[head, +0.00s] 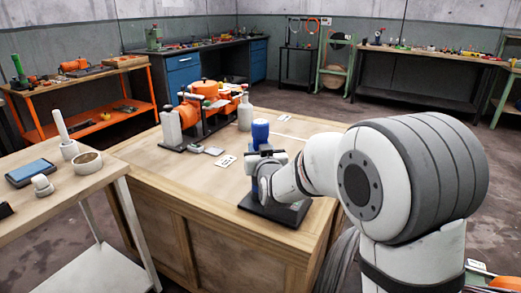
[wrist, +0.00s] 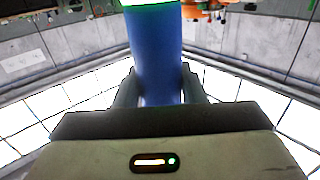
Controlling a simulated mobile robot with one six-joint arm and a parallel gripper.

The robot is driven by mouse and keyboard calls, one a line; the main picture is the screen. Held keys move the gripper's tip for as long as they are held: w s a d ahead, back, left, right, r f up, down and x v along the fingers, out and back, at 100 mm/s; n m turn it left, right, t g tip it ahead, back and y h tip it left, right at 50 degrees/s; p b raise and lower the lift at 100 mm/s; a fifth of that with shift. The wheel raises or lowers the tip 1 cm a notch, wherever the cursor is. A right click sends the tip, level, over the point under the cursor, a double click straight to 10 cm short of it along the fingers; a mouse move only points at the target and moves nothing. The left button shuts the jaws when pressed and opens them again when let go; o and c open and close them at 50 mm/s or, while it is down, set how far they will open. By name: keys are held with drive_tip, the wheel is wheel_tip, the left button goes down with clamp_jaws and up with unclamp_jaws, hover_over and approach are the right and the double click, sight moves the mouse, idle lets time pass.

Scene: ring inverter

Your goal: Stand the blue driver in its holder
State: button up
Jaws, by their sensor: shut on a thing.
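The blue driver (head: 260,129) stands roughly upright at the middle of the wooden bench, its blue handle top showing above my gripper (head: 264,157). My gripper is shut on it from the side. In the wrist view the blue handle (wrist: 156,50) runs between the two dark fingers, with a bright green band at the picture's top edge. A dark flat base with a little green (head: 292,214) lies below my gripper on the bench. It may be the holder. My wrist hides the driver's lower end, so I cannot tell whether it touches this base.
A white card (head: 226,161) lies left of my gripper. A side table (head: 85,185) with small items is at left.

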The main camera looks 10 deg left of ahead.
drive_tip(key=o, duration=1.2)
drive_tip(key=shift+s+f, duration=0.1)
drive_tip(key=shift+f, duration=0.05)
drive_tip(key=s+d+r+m+g+h+p, duration=0.1)
drive_tip(key=s+d+r+g+p, duration=0.3)
drive_tip(key=s+d+p, duration=0.3)
drive_tip(key=s+d+r+m+g+h+p, duration=0.1)
drive_tip(key=s+d+r+g+p, duration=0.4)
drive_tip(key=s, duration=1.1)
drive_tip(key=s+d+r+m+g+h+p, duration=0.1)
drive_tip(key=s+d+r+g+h+p, duration=0.2)
drive_tip(key=s+d+p, duration=0.7)
drive_tip(key=s+d+r+g, duration=0.1)
drive_tip(key=s+d+g, duration=0.1)
drive_tip(key=shift+s+d+r, duration=0.3)
drive_tip(key=shift+s, duration=0.05)
